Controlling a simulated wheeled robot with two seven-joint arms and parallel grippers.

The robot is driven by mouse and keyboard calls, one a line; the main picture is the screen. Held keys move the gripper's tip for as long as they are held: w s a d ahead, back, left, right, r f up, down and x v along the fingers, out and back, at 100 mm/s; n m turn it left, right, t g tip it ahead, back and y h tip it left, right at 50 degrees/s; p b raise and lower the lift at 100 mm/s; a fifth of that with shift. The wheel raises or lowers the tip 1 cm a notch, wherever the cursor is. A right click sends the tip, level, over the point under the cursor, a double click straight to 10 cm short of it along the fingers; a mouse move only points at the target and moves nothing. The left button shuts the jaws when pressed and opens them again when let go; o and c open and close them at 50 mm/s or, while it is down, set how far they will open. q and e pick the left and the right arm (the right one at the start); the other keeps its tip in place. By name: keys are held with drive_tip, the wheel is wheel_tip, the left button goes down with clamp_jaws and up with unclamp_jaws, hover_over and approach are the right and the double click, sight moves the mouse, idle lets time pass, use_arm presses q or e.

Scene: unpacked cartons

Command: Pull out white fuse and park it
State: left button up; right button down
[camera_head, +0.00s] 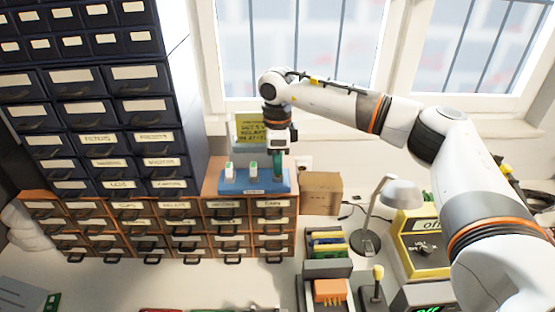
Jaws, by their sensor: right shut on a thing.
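A blue fuse block (241,187) sits on top of the low orange-brown drawer cabinet. My right gripper (278,172) points down over the block's right end and is shut on a fuse there. The fingers almost fully hide that fuse, so I cannot tell its colour or whether it is still seated. My left gripper is not in view.
A yellow-green note (250,128) stands behind the block. A cardboard box (321,194) and a grey lamp (400,192) are to the right. Tall dark drawers (85,95) rise at left. Yellow meter (424,242) and an open tray (327,268) crowd the lower right.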

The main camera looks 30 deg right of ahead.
drive_tip(key=shift+f, duration=0.35)
idle(0.3)
drive_tip(key=c, duration=1.1)
unclamp_jaws()
drive_tip(key=shift+r, duration=0.1)
wheel_tip(320, 180, up, 12)
drive_tip(key=b, duration=0.2)
drive_tip(key=shift+b, duration=0.3)
